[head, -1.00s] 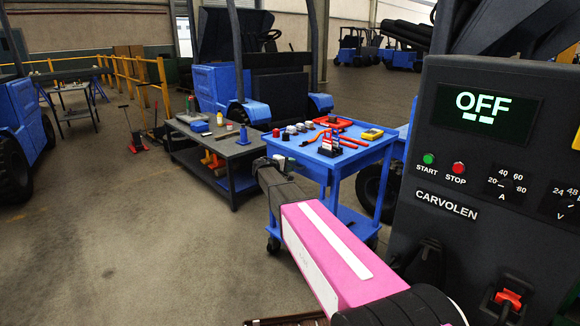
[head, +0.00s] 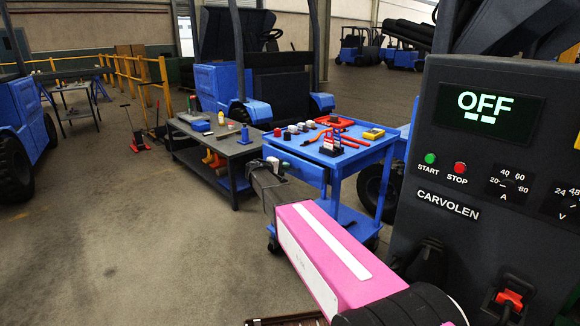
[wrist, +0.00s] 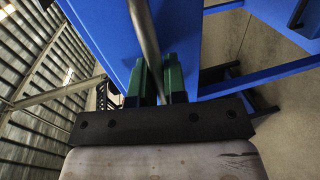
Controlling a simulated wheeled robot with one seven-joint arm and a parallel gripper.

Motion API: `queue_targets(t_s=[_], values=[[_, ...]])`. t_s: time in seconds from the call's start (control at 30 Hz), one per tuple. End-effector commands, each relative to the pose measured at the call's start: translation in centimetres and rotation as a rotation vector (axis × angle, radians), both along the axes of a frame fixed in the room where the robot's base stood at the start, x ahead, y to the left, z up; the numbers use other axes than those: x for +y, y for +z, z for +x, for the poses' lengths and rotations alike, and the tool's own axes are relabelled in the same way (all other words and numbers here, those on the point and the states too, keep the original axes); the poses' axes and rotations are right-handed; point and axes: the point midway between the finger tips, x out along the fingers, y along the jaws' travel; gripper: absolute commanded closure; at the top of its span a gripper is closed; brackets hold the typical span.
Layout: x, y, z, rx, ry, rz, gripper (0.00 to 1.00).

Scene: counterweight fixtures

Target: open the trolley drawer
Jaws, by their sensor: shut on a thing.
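The blue trolley (head: 364,154) stands right of centre in the head view, with tools on its top. Its blue drawer (head: 308,172) is under the top on the near left side and appears to stand out a little from the frame. My gripper (head: 275,164) is at the drawer's front. In the wrist view, the green fingers of my gripper (wrist: 160,78) are closed around a grey metal bar handle (wrist: 143,30), in front of the blue drawer front (wrist: 103,28). The drawer's inside is hidden from both cameras.
A dark workbench (head: 215,145) with small items stands just left of the trolley. A dark charger cabinet (head: 455,240) reading OFF fills the right side, close to my arm. Open floor (head: 110,240) lies to the left.

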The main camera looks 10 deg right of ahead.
Motion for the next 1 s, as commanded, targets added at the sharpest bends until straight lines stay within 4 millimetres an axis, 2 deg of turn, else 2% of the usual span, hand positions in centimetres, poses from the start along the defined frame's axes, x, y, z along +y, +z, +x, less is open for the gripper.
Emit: queue_targets(t_s=[0.03,0.6,0.8,1.0], values=[[1.2,0.0,-1.0,0.001,0.002,0.001,1.00],[14.0,-0.1,-9.5,0.001,0.003,0.002,1.00],[17.4,-0.1,-11.6,0.001,0.002,0.002,1.00],[19.4,-0.1,-13.0,0.002,0.001,0.001,1.00]])
